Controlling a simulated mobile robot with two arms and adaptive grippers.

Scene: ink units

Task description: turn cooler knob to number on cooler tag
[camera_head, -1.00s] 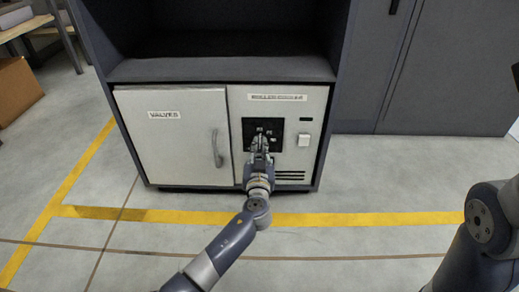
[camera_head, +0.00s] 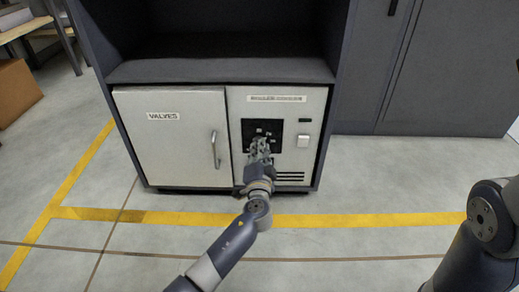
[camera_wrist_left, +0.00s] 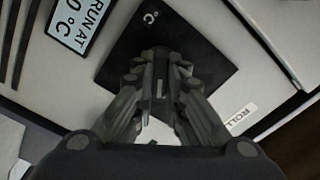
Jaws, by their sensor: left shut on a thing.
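The cooler front (camera_head: 315,112) is the pale right-hand panel of the cabinet. Its black square dial plate (camera_head: 248,127) bears small white marks too blurred to read; in the left wrist view the plate (camera_wrist_left: 215,57) shows "°C". My left gripper (camera_head: 260,143) is at this plate, and in the left wrist view its fingers (camera_wrist_left: 160,62) are close together over the plate's middle, shut on the knob, which they hide. The cooler tag (camera_wrist_left: 75,22) in the left wrist view reads "RUN AT" and "0 °C", its leading part cut off by the edge. My right gripper is out of view.
A door labelled "VALVES" with a handle (camera_head: 215,150) is left of the cooler. A white switch-like piece (camera_head: 303,141) and dark vent slots (camera_head: 290,178) are right of my gripper. An open dark shelf (camera_head: 220,70) is above. The floor in front is clear.

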